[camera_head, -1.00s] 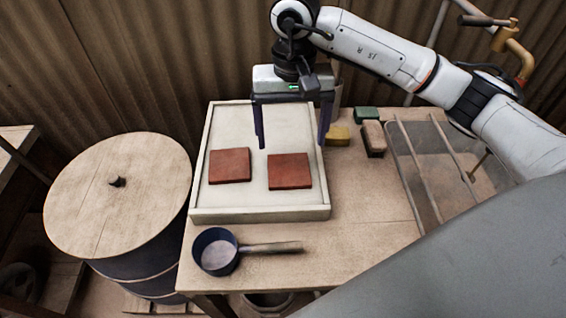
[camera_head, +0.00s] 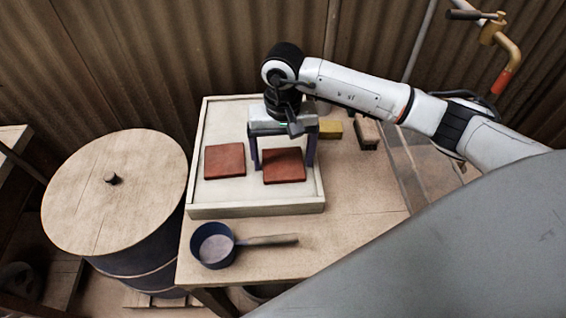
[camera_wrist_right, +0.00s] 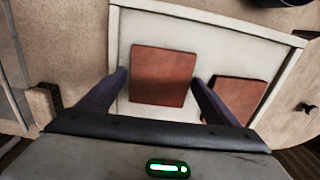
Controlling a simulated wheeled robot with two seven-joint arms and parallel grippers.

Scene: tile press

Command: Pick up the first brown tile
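Two reddish-brown square tiles lie flat in a pale shallow tray (camera_head: 205,211). The right-hand tile (camera_head: 284,168) is between the two fingers of my right gripper (camera_head: 283,165), which is open over it. In the right wrist view this tile (camera_wrist_right: 161,76) sits between the spread fingers (camera_wrist_right: 160,76), with a gap on each side. The left-hand tile (camera_head: 224,160) lies apart, outside the fingers; it also shows in the right wrist view (camera_wrist_right: 238,95), partly behind one finger. My left gripper is not in view.
A blue ladle-like pan (camera_head: 213,246) lies on the table in front of the tray. A lidded barrel (camera_head: 112,205) stands left. A yellow block (camera_head: 330,129) and a brown brush-like block (camera_head: 366,134) lie right of the tray.

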